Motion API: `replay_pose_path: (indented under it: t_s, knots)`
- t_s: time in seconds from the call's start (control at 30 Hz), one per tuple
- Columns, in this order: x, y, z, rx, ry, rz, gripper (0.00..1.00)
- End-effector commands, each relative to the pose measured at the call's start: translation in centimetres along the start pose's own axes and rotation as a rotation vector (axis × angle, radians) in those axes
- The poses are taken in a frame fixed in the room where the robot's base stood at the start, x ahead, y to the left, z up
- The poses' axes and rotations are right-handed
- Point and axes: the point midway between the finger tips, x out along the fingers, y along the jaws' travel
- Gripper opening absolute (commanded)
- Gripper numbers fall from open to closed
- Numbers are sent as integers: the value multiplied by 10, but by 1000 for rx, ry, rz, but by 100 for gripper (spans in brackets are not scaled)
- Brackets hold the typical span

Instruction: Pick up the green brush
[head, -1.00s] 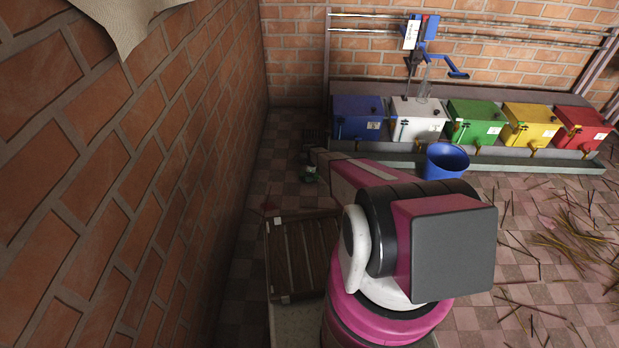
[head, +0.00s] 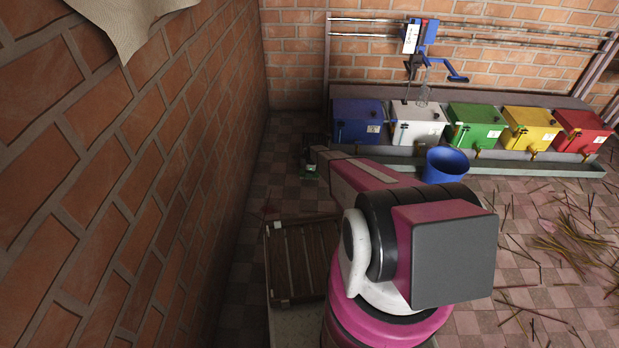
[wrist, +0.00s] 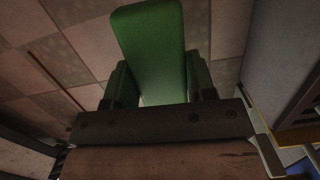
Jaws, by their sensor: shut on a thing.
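The green brush (wrist: 150,45) shows in the wrist view as a long green block running up from between my fingers. My gripper (wrist: 158,82) is shut on it, with a finger at each side. The brush's bristles cannot be made out. In the head view, a small green patch (head: 310,172) shows low by the far end of my arm, near the left brick wall. The fingers are too small and dark to read there. Whether the brush is clear of the floor cannot be told.
A slatted wooden crate (head: 304,262) stands left of my arm. A blue bucket (head: 446,165) stands before a row of boxes, including a green box (head: 477,126). Loose sticks (head: 570,245) litter the right floor. The brick wall (head: 140,170) is close on the left.

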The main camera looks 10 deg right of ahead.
Motion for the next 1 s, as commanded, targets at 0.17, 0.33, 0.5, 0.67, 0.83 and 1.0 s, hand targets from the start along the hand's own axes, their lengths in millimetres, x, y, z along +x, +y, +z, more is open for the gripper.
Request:
replay_pose_path:
  t_s: [0.17,0.33,0.5,0.67,0.83,1.0]
  knots:
    - [-19,34,25,-3,0,2,24]
    - [-35,59,47,-3,0,1,24]
    - [-47,78,63,-2,0,1,24]
    - [-53,88,73,-2,0,1,24]
    - [-56,92,77,-1,0,2,24]
    - [-56,93,78,0,0,2,24]
